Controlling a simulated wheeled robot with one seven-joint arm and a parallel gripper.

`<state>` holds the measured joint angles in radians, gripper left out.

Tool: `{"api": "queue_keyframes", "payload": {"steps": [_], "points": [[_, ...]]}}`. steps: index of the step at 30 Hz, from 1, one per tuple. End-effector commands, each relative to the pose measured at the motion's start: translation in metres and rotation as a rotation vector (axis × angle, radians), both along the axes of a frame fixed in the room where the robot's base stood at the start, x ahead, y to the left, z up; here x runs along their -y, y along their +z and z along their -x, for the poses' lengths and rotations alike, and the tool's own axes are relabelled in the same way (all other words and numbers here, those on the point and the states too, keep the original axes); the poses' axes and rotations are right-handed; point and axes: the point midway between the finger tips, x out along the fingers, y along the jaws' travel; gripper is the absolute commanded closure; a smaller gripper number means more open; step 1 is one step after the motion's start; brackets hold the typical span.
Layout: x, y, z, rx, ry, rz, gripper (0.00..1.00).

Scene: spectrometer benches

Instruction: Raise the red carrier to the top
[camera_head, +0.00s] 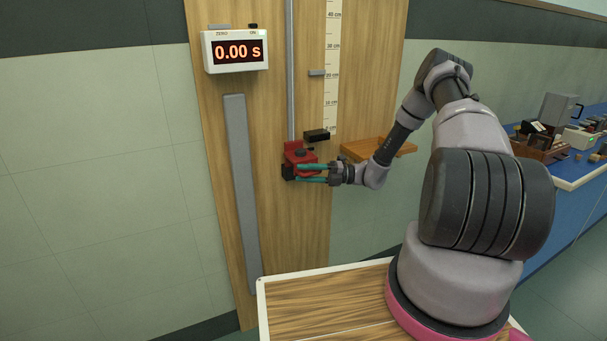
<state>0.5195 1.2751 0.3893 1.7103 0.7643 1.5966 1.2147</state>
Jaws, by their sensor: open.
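The red carrier (299,153) sits low on the vertical metal rail (291,70) on the wooden board, near the bottom of the printed scale. It has dark parts at its top and lower left. My gripper (300,173) is open, with its green fingers pointing left at the carrier's lower part. The fingers overlap the carrier in this view; I cannot tell whether they touch it.
A black block (316,135) and a grey marker (317,73) are beside the scale (332,60). A timer (235,50) reads 0.00 s. A wooden shelf (360,149) is close to my forearm. A cluttered blue bench (570,180) stands at right.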

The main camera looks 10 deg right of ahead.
Motion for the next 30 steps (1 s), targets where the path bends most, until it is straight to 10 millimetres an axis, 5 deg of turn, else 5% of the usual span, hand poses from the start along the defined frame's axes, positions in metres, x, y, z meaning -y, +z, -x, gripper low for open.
{"api": "queue_keyframes", "payload": {"steps": [10,14,30], "points": [[-0.0058,0.0006,-0.0007,-0.001,-0.001,-0.001,0.53],[-0.0057,0.0006,-0.0008,-0.001,-0.001,0.000,0.99],[-0.0056,0.0011,-0.0009,0.000,-0.001,-0.002,1.00]]}}
